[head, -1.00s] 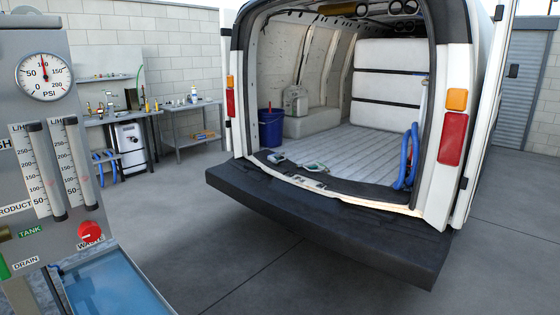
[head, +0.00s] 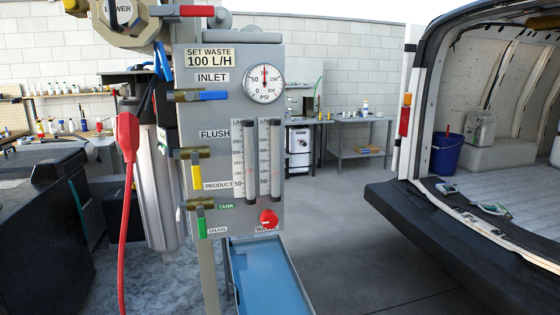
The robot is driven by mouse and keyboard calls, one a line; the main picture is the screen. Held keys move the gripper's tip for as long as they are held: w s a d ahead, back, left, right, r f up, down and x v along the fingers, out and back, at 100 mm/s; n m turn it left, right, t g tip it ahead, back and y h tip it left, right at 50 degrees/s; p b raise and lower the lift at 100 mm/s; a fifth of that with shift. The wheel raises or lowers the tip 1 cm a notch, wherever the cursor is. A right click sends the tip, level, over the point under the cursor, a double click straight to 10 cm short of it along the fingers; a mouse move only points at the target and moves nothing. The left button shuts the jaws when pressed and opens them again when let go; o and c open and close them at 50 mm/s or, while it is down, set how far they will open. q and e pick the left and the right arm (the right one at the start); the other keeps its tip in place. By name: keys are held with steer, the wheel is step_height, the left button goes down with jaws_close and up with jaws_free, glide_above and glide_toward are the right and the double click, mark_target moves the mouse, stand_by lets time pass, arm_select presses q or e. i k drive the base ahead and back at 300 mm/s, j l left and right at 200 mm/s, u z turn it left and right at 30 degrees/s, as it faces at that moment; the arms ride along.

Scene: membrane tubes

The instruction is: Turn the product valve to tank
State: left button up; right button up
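The grey control panel (head: 225,120) stands left of centre in the head view. The product valve has a yellow handle (head: 196,177) that hangs down beside the PRODUCT label (head: 217,185). Below it is the green TANK label (head: 226,206). A green-handled valve (head: 201,224) sits under that, beside the DRAIN label (head: 217,230), its handle also pointing down. The INLET valve has a blue handle (head: 213,96) lying level to the right. Neither of my grippers is in view.
A blue tray (head: 268,275) lies below the panel. A red knob (head: 269,218) is at its lower right. A red plug and cable (head: 127,140) hang at the left. An open van (head: 400,200) stands at the right, with clear floor between.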

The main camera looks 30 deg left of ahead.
mark_target(201, 219)
steer(key=k+j+u, duration=0.2)
steer(key=j+u, duration=0.15)
steer(key=k+j+u, duration=0.1)
steer(key=j+u, duration=0.3)
steer(key=k+j+u, duration=0.1)
steer(key=j+u, duration=0.25)
steer(key=j, duration=0.05)
